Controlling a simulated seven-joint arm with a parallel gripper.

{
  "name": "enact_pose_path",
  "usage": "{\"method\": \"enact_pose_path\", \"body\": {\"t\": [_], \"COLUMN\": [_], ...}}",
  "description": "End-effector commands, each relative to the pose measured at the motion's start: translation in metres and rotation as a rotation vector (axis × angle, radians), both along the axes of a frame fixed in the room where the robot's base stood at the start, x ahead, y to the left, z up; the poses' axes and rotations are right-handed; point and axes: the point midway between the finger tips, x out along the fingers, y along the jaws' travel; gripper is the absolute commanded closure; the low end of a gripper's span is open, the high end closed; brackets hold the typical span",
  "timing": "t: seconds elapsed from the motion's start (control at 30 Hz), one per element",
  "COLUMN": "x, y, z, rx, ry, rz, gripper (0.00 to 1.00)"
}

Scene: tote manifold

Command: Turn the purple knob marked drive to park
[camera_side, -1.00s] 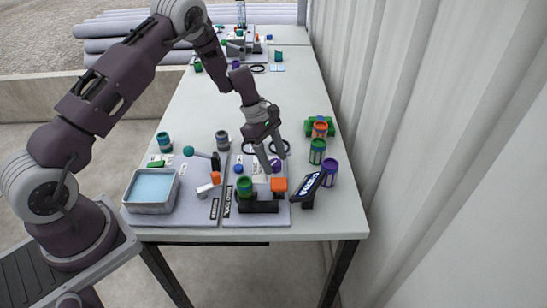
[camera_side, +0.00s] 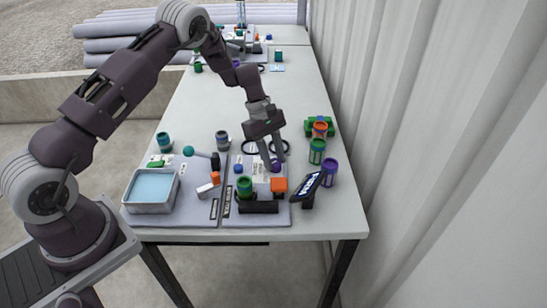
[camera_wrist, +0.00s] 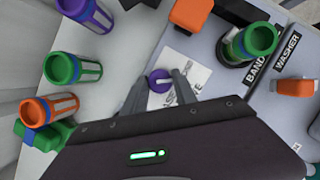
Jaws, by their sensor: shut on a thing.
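The purple knob (camera_wrist: 160,80) sits on a white printed label card (camera_wrist: 186,72) on the grey panel. It also shows in the side view as a small purple spot (camera_side: 276,167) between my fingertips. My gripper (camera_wrist: 160,88) reaches down over it, with one finger on each side, and is shut on the knob. The knob has a pale mark across its top. The print on the card is partly hidden by my fingers, so I cannot read the whole of it.
An orange block (camera_side: 279,185) and a green cup (camera_side: 245,187) stand close in front of the knob. Purple (camera_side: 329,172), green (camera_side: 317,151) and orange (camera_side: 320,129) cups stand to the right. A tray of blue liquid (camera_side: 136,208) is at the left. The table behind is mostly clear.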

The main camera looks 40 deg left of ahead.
Motion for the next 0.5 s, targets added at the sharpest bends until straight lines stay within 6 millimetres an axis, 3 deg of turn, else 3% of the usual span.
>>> {"method": "enact_pose_path", "body": {"t": [0.5], "x": [0.0031], "y": [-0.0005], "z": [0.0004], "rx": [0.000], "ry": [-0.001], "rz": [-0.426], "gripper": [1.00]}}
